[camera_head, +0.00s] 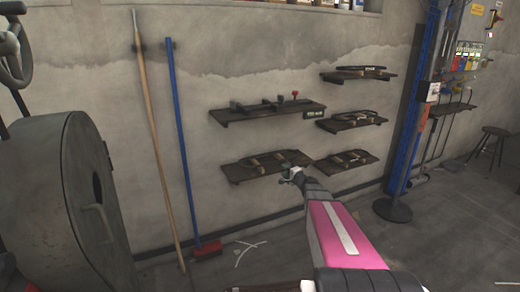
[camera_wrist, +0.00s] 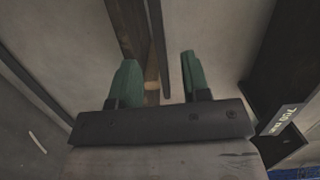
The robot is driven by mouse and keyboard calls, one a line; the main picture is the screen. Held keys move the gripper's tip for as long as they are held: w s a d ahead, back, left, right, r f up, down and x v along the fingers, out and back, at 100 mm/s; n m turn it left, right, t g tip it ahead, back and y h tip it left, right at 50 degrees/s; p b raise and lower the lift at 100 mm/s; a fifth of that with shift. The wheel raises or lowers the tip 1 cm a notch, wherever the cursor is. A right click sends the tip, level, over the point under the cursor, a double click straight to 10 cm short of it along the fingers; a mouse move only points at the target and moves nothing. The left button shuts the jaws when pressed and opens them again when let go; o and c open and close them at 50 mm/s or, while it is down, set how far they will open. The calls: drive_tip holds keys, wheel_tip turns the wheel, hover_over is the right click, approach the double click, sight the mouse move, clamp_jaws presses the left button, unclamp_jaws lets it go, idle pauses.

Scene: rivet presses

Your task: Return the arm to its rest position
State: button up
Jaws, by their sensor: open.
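My arm, with a pink link, reaches from the bottom of the head view toward the wall shelves. My gripper (camera_head: 292,175) is at its end, by the right end of the lower left shelf (camera_head: 240,172). In the wrist view my gripper (camera_wrist: 158,72) shows two green fingers standing apart. A dark bar and a wooden piece (camera_wrist: 152,88) show in the gap between them, and the fingers are not closed on either. I cannot tell how far off these lie.
An upper left shelf (camera_head: 262,113) holds a dark tool with a red part. More shelves (camera_head: 352,121) with tools hang to the right. A blue post (camera_head: 408,110) stands beyond them. A broom (camera_head: 182,140) and a wooden pole (camera_head: 153,130) lean left, by a big grey machine (camera_head: 50,200).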

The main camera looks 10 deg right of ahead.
drive_tip(key=s+a+f+n+g, duration=0.35)
drive_tip(key=s+a+g, duration=0.2)
drive_tip(key=s, duration=0.35)
drive_tip(key=s+a+f+n+g, duration=0.3)
drive_tip(key=s+a+n+g, duration=0.2)
drive_tip(key=s+a, duration=0.25)
drive_tip(key=s+d+f+n+g+h, duration=0.1)
drive_tip(key=s+h, duration=0.3)
drive_tip(key=s, duration=0.4)
drive_tip(key=s+d+f+n+g+h, duration=0.1)
drive_tip(key=s+d+n+g+h, duration=0.1)
drive_tip(key=s+d+g+h, duration=0.2)
drive_tip(key=s, duration=0.3)
drive_tip(key=shift+s+f+h, duration=0.2)
drive_tip(key=shift+s+h, duration=0.2)
